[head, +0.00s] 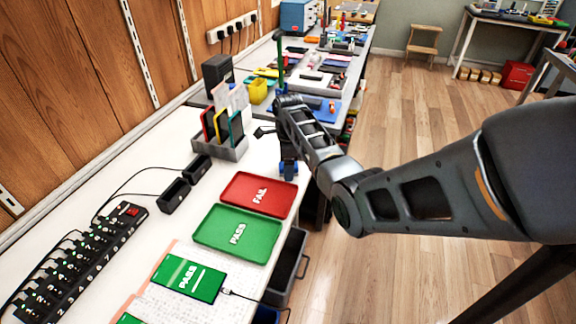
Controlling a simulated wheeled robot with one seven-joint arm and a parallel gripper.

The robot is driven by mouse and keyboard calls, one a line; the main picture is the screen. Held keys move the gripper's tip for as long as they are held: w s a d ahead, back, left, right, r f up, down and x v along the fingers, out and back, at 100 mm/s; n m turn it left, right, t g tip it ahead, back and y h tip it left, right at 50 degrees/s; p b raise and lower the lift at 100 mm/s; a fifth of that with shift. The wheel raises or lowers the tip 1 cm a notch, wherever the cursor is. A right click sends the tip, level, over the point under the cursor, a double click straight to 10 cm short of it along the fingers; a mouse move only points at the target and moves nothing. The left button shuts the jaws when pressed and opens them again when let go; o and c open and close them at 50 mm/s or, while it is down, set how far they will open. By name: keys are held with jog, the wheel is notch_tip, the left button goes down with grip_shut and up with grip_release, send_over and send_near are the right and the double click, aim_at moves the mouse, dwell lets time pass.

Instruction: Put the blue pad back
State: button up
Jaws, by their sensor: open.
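My gripper (288,170) points down over the white bench, just behind the red FAIL tray. Blue shows at its lower end; I cannot tell whether this is the blue pad or part of the fingers. The gap between the fingers is too small to make out, but the jaws are open. A flat blue mat (327,113) lies farther back on the bench, partly behind my arm. I cannot tell whether this is the task's pad.
The red FAIL tray (277,208) and green PASS tray (266,246) lie in front of my gripper. A grey rack (233,151) with upright phones stands left of it. A PASS phone (187,279) lies nearer. The black power strip (102,237) is at left.

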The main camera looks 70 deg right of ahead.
notch_tip(320, 180, up, 12)
jog(key=shift+b, duration=0.35)
dwell(0.6)
